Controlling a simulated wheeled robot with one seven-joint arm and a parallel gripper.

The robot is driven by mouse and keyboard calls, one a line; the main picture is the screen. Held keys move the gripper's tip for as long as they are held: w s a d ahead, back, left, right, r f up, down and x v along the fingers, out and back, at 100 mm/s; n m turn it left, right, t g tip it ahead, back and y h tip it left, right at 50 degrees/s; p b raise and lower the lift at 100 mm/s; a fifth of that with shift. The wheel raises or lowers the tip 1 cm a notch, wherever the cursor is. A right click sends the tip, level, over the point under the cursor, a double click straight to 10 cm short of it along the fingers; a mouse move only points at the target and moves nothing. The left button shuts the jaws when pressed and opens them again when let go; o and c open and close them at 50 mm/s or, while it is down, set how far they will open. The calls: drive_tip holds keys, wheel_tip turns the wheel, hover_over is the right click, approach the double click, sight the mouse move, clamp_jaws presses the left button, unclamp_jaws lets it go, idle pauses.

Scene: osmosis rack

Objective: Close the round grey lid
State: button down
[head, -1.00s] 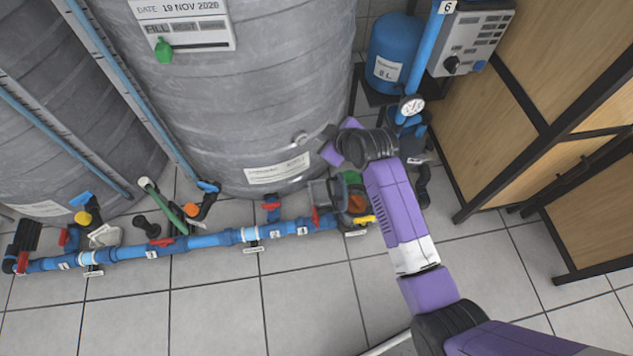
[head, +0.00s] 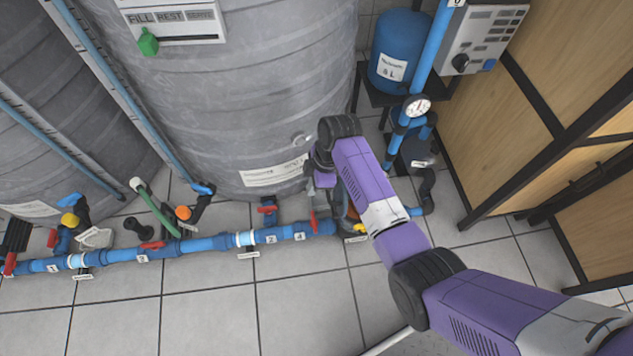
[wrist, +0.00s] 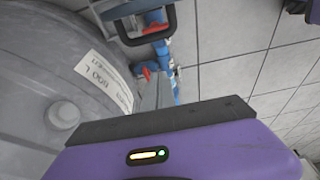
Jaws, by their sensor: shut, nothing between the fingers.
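I cannot make out a round grey lid for certain in either view. My gripper (head: 322,181) hangs at the end of the purple arm in the head view, close to the front of the large grey tank (head: 255,110) and above the right end of the blue pipe. It is shut and empty. Its fingertips are hard to make out. The arm covers much of the fitting near that pipe end. In the wrist view, a purple housing with a dark edge fills the lower part. The tank wall, with a round grey boss (wrist: 62,115), is at the left.
The blue pipe (head: 205,243) with red-handled valves runs low along the tanks. A blue pressure vessel (head: 400,48), a gauge (head: 417,106) and a control box (head: 480,45) stand at the back right. A wooden cabinet (head: 545,130) closes the right. Tiled floor is open in front.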

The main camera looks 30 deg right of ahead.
drive_tip(key=shift+s+d+f+b, duration=0.3)
drive_tip(key=shift+d+f+b, duration=0.15)
drive_tip(key=shift+d+f, duration=0.35)
drive_tip(key=shift+s+d+f+b, duration=0.25)
drive_tip(key=shift+d+f+b, duration=0.2)
drive_tip(key=shift+d+f, duration=0.3)
